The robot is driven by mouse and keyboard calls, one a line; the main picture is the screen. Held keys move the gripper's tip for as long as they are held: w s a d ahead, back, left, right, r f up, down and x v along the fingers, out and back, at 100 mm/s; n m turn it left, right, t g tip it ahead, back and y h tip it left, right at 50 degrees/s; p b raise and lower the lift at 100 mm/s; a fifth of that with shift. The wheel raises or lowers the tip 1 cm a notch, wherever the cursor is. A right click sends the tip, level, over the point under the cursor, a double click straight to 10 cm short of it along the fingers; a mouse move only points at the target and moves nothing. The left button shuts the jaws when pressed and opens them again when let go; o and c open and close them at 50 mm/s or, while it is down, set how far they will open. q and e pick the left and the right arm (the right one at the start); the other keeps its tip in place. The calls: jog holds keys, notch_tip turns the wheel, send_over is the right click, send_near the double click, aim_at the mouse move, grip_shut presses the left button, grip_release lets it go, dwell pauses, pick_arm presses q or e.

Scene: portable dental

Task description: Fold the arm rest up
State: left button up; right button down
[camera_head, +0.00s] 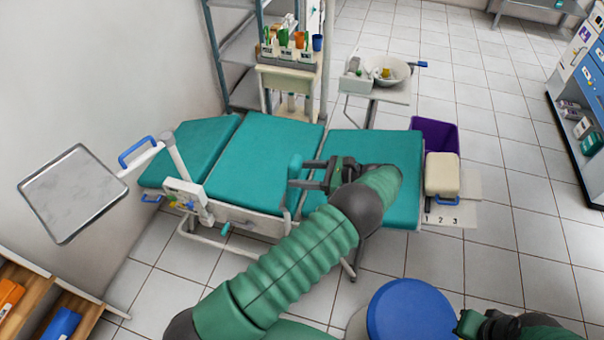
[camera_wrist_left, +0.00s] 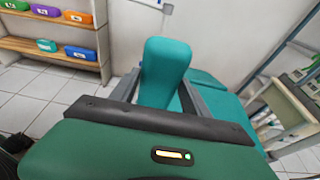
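The arm rest (camera_head: 295,166) is a small teal pad at the near edge of the teal dental chair (camera_head: 258,165). It also stands up in the middle of the left wrist view (camera_wrist_left: 165,72). My left gripper (camera_head: 300,174) reaches it from the right, over the chair. Its two grey fingers are spread, one on each side of the pad in the wrist view (camera_wrist_left: 160,95). I see no clear grip on the pad; its lower part is hidden behind my gripper body. My right gripper (camera_head: 492,325) is partly in view at the bottom right, and its fingers are unclear.
A metal tray (camera_head: 72,192) on a white arm stands left of the chair. A blue round stool (camera_head: 410,312) is in front. A side table with a bowl (camera_head: 388,72) and a shelf rack (camera_head: 238,62) stand behind.

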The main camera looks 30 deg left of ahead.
pick_arm(q)
jog(key=o, duration=0.4)
jog(key=shift+w+d+f, duration=0.15)
jog(key=shift+d+f, duration=0.1)
jog(key=shift+o, duration=0.2)
jog(key=shift+d+r, duration=0.1)
jog(key=shift+r, duration=0.05)
jog(key=b+v, duration=0.3)
jog(key=v, duration=0.9)
